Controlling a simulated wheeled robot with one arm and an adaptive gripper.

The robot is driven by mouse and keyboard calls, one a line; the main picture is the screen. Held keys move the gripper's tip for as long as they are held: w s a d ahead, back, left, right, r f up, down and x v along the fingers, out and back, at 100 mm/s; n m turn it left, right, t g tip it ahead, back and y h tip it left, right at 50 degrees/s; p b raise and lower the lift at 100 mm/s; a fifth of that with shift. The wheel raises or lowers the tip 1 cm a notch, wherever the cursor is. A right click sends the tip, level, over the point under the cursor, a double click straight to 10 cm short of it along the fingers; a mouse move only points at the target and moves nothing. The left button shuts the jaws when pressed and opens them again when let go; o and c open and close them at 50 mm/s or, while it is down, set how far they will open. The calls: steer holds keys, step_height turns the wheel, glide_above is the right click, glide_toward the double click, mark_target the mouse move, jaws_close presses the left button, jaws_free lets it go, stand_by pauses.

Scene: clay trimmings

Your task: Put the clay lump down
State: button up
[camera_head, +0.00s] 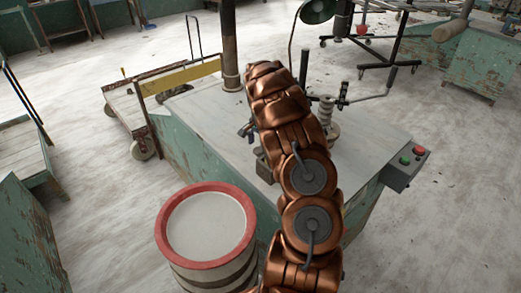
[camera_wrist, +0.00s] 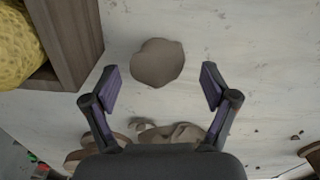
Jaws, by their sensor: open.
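The clay lump (camera_wrist: 157,63) is a rounded grey-brown piece. In the wrist view it appears on the pale tabletop (camera_wrist: 270,60), just beyond and between my fingertips. My gripper (camera_wrist: 160,80) is open, with a finger on each side and clear gaps to the lump. No contact with the lump shows. Curled brown clay trimmings (camera_wrist: 182,131) lie nearer the gripper's palm, partly hidden by it. In the head view my copper arm covers the work area, and I cannot make out the lump there.
A wooden box (camera_wrist: 70,40) with a yellow, porous thing (camera_wrist: 18,45) in it stands close to the left finger. Dark crumbs (camera_wrist: 296,136) lie at right. A red-rimmed drum (camera_head: 163,226) stands in front of the green workbench (camera_head: 210,172); a switch box (camera_head: 404,170) is on its right edge.

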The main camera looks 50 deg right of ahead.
step_height(320, 180, down, 2)
steer(key=shift+c, duration=0.2)
steer(key=shift+r, duration=0.1)
steer(key=c, duration=1.4)
